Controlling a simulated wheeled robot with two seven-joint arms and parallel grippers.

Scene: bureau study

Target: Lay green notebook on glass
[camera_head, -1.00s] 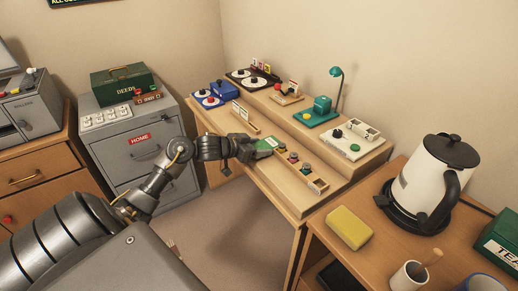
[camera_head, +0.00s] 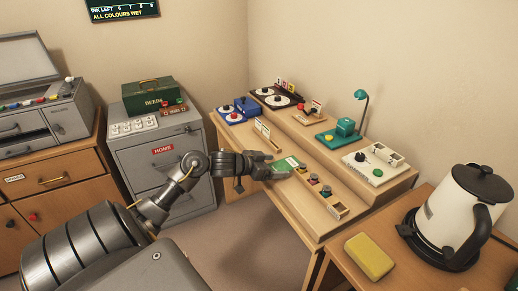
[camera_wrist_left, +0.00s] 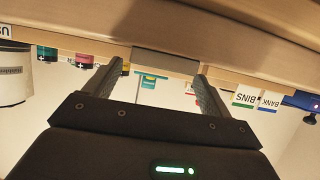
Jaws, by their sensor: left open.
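The green notebook (camera_head: 286,166) lies flat on the front part of the wooden desk, with a pale label on its top. My left gripper (camera_head: 270,168) is open at the notebook's left end, its fingers level with the desk; I cannot tell whether they touch it. In the left wrist view my left gripper (camera_wrist_left: 152,82) shows two spread fingers, with a grey bar beyond them; the notebook is not clear there. The glass is not plainly visible; a grey machine with a raised lid (camera_head: 34,55) stands at the far left. My right gripper is not in view.
A teal lamp (camera_head: 345,127) stands on the raised shelf. A grey filing cabinet (camera_head: 165,165) is left of the desk. A kettle (camera_head: 455,215) and yellow sponge (camera_head: 369,257) are front right.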

